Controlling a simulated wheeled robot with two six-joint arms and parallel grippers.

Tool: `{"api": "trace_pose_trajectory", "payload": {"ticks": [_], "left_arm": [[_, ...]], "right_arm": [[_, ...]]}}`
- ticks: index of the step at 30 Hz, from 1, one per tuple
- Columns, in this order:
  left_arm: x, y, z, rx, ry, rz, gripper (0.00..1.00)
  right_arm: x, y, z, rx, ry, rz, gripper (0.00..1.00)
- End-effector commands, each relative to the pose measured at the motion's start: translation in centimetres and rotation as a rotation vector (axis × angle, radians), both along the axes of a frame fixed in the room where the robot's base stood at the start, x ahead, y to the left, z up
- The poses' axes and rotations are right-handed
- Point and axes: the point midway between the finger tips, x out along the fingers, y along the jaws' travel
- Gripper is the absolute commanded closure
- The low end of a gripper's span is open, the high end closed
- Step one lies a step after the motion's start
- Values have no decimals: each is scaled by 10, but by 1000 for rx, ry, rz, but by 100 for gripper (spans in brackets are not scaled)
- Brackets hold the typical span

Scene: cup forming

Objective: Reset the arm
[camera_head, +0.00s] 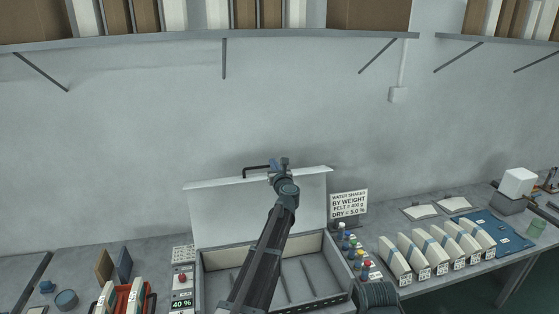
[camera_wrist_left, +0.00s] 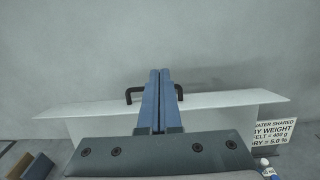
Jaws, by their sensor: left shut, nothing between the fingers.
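My left arm reaches up from the bottom middle of the head view, in front of an open box. My left gripper (camera_head: 284,162) is at its top end, by the upper edge of the raised lid. In the left wrist view its two blue fingers (camera_wrist_left: 160,75) are together with nothing between them. They cover the middle of the lid's black handle (camera_wrist_left: 133,95); I cannot tell if they touch it. The handle also shows in the head view (camera_head: 256,168). The grey lid (camera_head: 220,210) stands open, and the box (camera_head: 325,270) has divided slots. My right gripper is not seen.
A sign (camera_head: 348,204) stands right of the lid, near several coloured-top bottles. A row of white cup forms (camera_head: 395,258) lies farther right by a blue mat (camera_head: 512,238). A panel (camera_head: 181,285) reads 40 %. A shelf (camera_head: 200,40) runs overhead.

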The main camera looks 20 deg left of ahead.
Motion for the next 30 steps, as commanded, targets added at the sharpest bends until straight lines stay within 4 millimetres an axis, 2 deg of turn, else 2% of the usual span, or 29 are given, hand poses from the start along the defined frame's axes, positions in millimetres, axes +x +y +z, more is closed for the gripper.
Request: {"api": "trace_pose_trajectory", "payload": {"ticks": [5, 8, 11, 14, 15, 18, 20, 21, 25, 27, 30], "left_arm": [[0, -3, 0, 15, 7, -13, 100], [-3, -23, 4, 123, 48, -91, 100], [-11, -68, 7, 369, 140, -256, 100], [-29, -128, -3, 711, 264, -472, 100], [-40, -151, -12, 852, 313, -559, 100], [-75, -200, -44, 1203, 431, -777, 100], [-102, -224, -69, 1411, 497, -913, 100], [-122, -236, -86, 1546, 539, -1005, 100], [-195, -254, -143, 1940, 654, -1313, 100], [-234, -253, -167, 2112, 699, -1480, 100], [-284, -243, -193, 2291, 742, -1697, 100]], "right_arm": [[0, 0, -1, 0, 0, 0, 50], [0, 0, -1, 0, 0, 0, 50], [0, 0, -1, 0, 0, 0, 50], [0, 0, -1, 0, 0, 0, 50], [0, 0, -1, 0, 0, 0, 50], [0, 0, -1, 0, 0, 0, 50], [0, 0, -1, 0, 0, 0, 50], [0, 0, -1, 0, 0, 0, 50], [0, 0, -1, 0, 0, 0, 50], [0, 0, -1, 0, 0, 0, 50], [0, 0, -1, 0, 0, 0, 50]]}}
